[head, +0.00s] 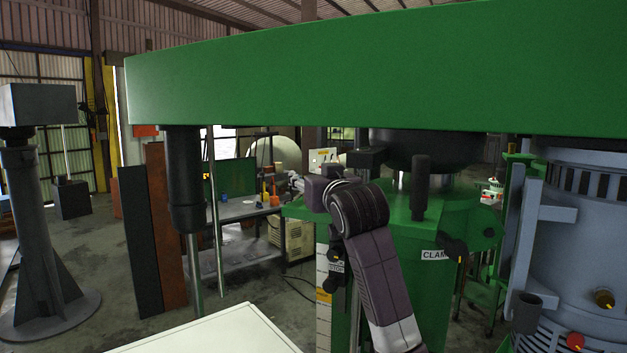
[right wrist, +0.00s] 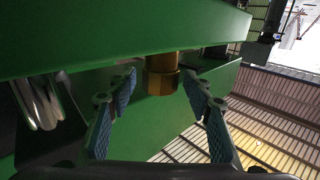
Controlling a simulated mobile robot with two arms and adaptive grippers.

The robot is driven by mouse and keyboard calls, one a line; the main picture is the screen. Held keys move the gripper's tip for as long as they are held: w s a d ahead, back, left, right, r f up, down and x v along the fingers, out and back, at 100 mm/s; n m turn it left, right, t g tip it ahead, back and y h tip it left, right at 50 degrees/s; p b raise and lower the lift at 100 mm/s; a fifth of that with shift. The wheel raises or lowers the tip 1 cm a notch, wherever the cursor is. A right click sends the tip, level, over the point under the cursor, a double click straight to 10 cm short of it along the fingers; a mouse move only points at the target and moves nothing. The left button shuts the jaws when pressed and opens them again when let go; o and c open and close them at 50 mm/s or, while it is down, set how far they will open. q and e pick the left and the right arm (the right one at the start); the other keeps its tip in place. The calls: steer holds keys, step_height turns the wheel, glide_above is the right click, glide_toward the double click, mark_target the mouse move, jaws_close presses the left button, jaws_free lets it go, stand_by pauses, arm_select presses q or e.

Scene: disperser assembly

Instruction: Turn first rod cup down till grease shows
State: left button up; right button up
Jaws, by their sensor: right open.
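A brass-coloured cup with a hex-like lower part (right wrist: 161,80) hangs below the green beam in the right wrist view. My right gripper (right wrist: 160,84) is open, with one blue-padded finger on each side of the cup. Gaps show between the pads and the cup, so they look apart from it. In the head view my right arm reaches up toward the underside of the green beam (head: 380,75); its fingers and the cup cannot be made out there. I see no grease on the cup. My left gripper is in neither view.
Shiny metal rods (right wrist: 40,102) stand left of the gripper in the wrist view. In the head view a black cylinder (head: 183,180) with a rod hangs at left. A green machine body (head: 410,230) and a grey motor (head: 580,220) stand at right.

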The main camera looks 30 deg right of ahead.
steer(key=v, duration=1.2)
